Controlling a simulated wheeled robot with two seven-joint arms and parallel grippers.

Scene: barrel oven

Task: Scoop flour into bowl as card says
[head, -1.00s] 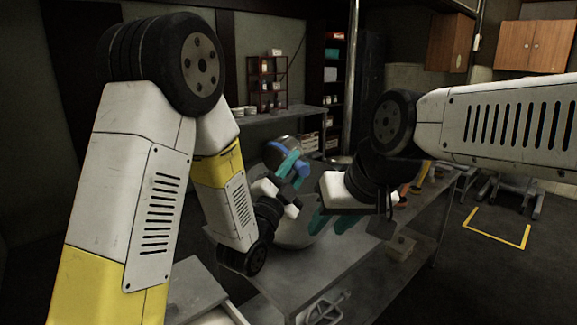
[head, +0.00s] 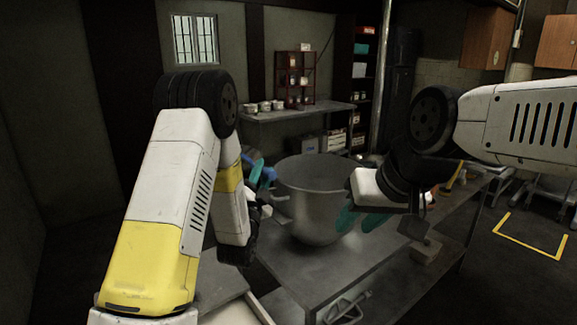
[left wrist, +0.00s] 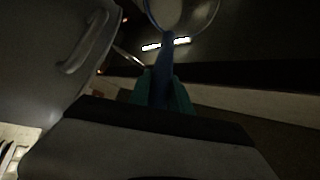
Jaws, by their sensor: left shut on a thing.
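A large grey metal bowl (head: 314,205) stands on the metal table, and its inside bottom is hidden. My left gripper (head: 262,178) is left of the bowl, partly hidden by its arm. It is shut on the scoop (head: 256,163), whose blue handle (left wrist: 165,75) sits between the teal fingers in the left wrist view. The scoop's blue-edged cup is cut off at the top of that view, so its contents are unclear. My right gripper (head: 360,220) has its teal fingers apart and empty at the bowl's near right side. I cannot make out the card or the flour.
The metal table (head: 345,268) has free room in front of the bowl. A back shelf (head: 290,113) holds small containers and a red rack (head: 294,75). The bowl's side handle (left wrist: 88,42) shows close in the left wrist view.

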